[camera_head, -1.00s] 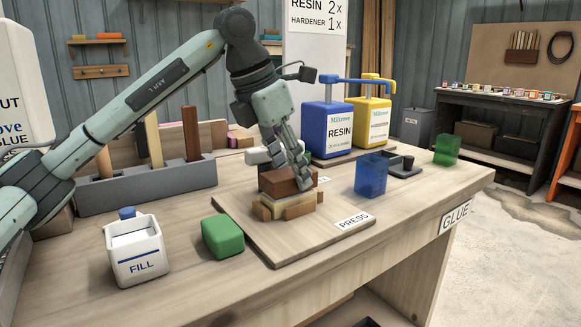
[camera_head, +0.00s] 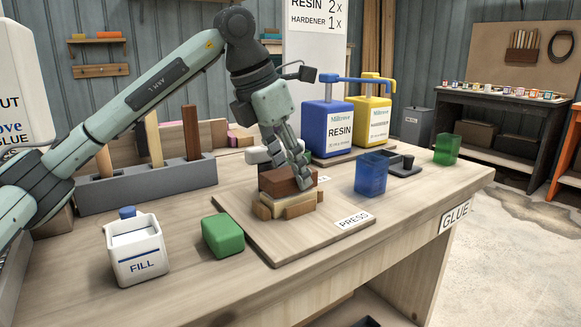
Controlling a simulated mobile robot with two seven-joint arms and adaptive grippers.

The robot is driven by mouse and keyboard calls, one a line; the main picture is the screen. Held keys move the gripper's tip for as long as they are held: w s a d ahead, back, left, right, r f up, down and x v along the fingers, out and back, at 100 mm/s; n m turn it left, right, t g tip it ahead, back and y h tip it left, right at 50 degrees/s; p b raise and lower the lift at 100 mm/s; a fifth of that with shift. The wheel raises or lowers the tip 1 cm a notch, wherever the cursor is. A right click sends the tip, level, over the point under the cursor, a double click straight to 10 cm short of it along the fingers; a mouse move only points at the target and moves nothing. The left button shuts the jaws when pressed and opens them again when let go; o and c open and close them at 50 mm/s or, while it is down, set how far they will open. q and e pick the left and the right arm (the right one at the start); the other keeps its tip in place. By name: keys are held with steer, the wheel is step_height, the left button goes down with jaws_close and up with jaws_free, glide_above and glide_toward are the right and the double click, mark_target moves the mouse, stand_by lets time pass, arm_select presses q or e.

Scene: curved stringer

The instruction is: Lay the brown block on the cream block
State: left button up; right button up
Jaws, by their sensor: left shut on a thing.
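The brown block (camera_head: 278,184) is a dark reddish-brown piece above the cream block (camera_head: 277,204) on the wooden press board. My left gripper (camera_head: 300,178) is shut on the brown block, reaching down on it from above. The brown block appears to rest on the cream block or sit just over it; I cannot tell whether they touch. The gripper fingers hide its right end. Lighter brown pieces (camera_head: 300,210) lie around the front of the cream block. My right gripper is not in view.
The press board (camera_head: 270,245) lies on the workbench. A green block (camera_head: 222,236) and a white FILL container (camera_head: 137,252) stand to the left. A blue cup (camera_head: 371,173), resin (camera_head: 327,128) and hardener (camera_head: 371,122) pumps stand to the right. A grey rack (camera_head: 150,187) is behind.

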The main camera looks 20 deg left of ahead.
arm_select(q)
steer(key=shift+f, duration=0.3)
steer(key=o, duration=1.2)
steer(key=shift+o, duration=0.7)
steer(key=o, duration=0.5)
